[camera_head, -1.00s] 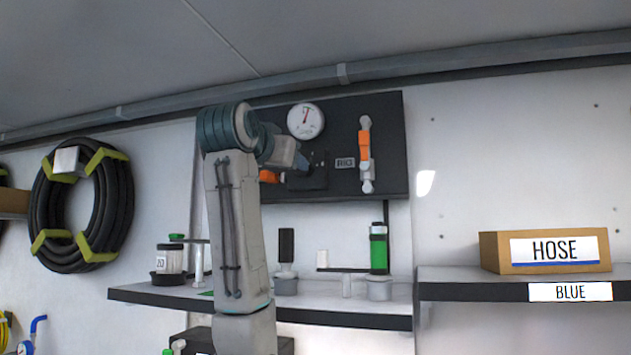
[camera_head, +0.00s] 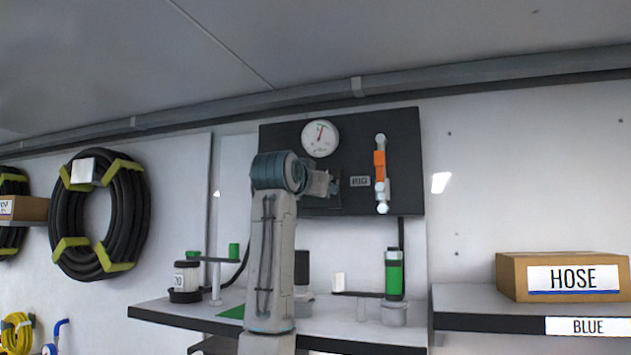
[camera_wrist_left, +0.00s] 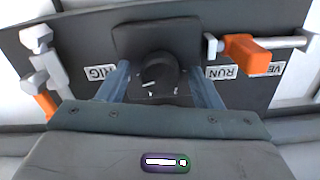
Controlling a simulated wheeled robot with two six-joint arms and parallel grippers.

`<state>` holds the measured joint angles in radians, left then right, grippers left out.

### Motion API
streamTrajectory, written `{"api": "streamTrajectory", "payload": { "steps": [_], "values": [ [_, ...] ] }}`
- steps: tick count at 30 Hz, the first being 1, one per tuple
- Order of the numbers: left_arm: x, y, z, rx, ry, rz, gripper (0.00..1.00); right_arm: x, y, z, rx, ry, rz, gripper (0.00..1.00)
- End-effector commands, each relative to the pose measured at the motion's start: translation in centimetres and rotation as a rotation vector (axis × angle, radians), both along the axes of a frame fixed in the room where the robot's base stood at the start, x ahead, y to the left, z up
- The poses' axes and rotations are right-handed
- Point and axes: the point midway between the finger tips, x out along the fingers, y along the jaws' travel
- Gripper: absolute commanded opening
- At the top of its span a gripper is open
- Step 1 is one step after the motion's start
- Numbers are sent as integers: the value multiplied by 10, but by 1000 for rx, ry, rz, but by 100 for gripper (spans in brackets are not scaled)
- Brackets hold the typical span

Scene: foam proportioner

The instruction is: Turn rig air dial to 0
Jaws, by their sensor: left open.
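The dial (camera_wrist_left: 155,78) is a round black knob with a white pointer mark, on a dark block of the black panel (camera_head: 405,130). In the left wrist view a RIG label (camera_wrist_left: 100,73) is left of it and a RUN label (camera_wrist_left: 221,73) right. My left gripper (camera_wrist_left: 163,85) is open, its blue-grey fingers on either side of the knob; I cannot tell whether they touch it. It also shows in the head view (camera_head: 332,188), where the arm mostly hides the dial. My right gripper is not in view.
An orange-handled valve (camera_head: 380,165) is right of the gripper on the panel; another orange handle (camera_wrist_left: 247,55) shows in the wrist view. A shelf (camera_head: 375,333) with bottles and fittings runs below. A HOSE box (camera_head: 515,277) stands right, coiled hose (camera_head: 140,215) hangs left.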

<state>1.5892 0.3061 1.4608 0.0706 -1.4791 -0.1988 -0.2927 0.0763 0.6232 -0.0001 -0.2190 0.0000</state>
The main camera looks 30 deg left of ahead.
Motion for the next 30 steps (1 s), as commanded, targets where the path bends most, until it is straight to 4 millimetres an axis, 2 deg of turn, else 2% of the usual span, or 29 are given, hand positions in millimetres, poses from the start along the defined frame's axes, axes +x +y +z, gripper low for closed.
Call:
{"api": "streamTrajectory", "payload": {
  "steps": [6,8,13,14,23,30],
  "values": [
    [0,0,-1,0,0,0,59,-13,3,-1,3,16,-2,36],
    [0,0,-1,0,0,0,49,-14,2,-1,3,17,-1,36],
    [0,0,0,0,0,0,16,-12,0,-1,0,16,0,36],
    [0,0,0,0,0,0,14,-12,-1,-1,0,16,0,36],
    [0,0,-1,-35,-8,0,14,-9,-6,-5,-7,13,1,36],
    [0,0,-2,-165,-42,0,14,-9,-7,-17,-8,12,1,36]
  ]
}}
